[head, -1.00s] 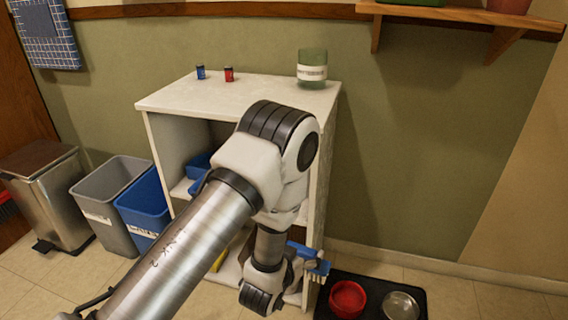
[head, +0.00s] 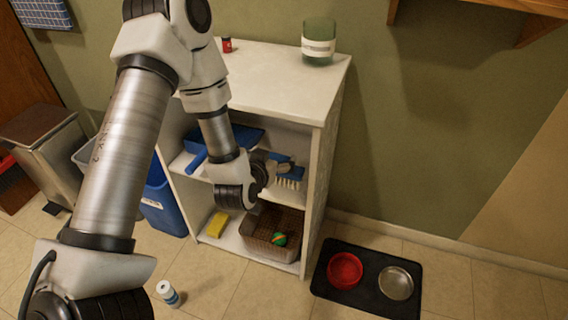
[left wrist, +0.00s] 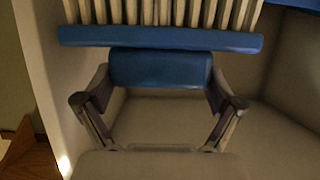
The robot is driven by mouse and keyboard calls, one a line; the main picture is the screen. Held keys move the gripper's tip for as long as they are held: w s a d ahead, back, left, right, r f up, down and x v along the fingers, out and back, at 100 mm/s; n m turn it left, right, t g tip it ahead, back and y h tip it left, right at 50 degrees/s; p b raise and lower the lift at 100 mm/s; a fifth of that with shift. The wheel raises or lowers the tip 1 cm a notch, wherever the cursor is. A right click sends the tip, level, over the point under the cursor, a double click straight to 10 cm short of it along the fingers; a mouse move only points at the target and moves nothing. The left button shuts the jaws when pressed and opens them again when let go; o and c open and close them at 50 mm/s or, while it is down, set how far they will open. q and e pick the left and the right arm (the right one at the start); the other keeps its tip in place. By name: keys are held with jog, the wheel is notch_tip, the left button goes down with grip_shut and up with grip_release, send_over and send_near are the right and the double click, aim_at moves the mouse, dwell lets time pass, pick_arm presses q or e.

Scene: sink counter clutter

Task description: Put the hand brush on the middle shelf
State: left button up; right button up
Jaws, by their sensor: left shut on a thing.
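The hand brush (head: 287,174) is blue with pale bristles. My left gripper (head: 268,168) is shut on its blue handle, at the right part of the middle shelf (head: 245,180) of the white shelf unit. In the left wrist view the brush (left wrist: 160,37) spans the top of the picture with its bristles pointing away, and its handle sits between the two fingers of my left gripper (left wrist: 160,80). Whether the brush touches the shelf I cannot tell. My right gripper is not in view.
A blue dustpan (head: 225,145) lies on the middle shelf to the left. Below are a yellow sponge (head: 218,224) and a brown basket (head: 262,245) with a ball. A green jar (head: 318,42) stands on top. A white bottle (head: 168,293) and a bowl mat (head: 335,290) are on the floor.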

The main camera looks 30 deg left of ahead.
pick_arm(q)
jog(key=w+a, duration=0.2)
jog(key=w, duration=0.6)
jog(key=f+b, duration=0.1)
jog(key=f, duration=0.1)
jog(key=f+b, duration=0.1)
jog(key=f, duration=0.1)
jog(key=f+b, duration=0.2)
jog(key=f, duration=0.1)
jog(key=shift+w, duration=0.35)
jog(key=shift+r, duration=0.15)
jog(key=o, duration=0.9)
jog(key=shift+c, duration=0.2)
